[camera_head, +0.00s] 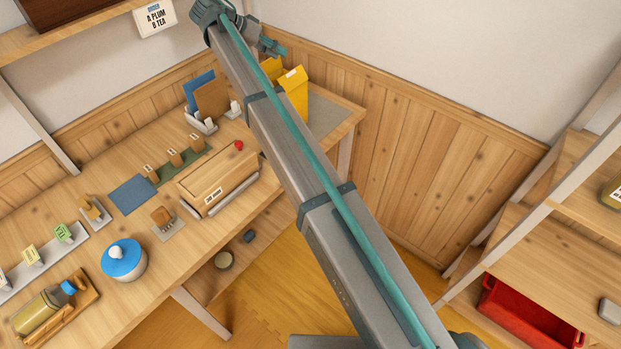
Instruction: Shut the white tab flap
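A yellow box (297,97) stands at the back right end of the wooden bench. A yellow flap (289,78) stands raised at its top, with a small white tab (293,72) on the flap's upper edge. My long arm crosses in front and hides the box's left side. What looks like my gripper (274,47) shows small just above and left of the box, partly behind my arm. It appears apart from the flap; its fingers are too small to make out.
A wooden chest (218,179), a rack with blue and brown boards (208,101) and a blue-lidded jar (124,261) stand on the bench. A panelled wall is behind. A shelf with a red crate (528,318) is at right.

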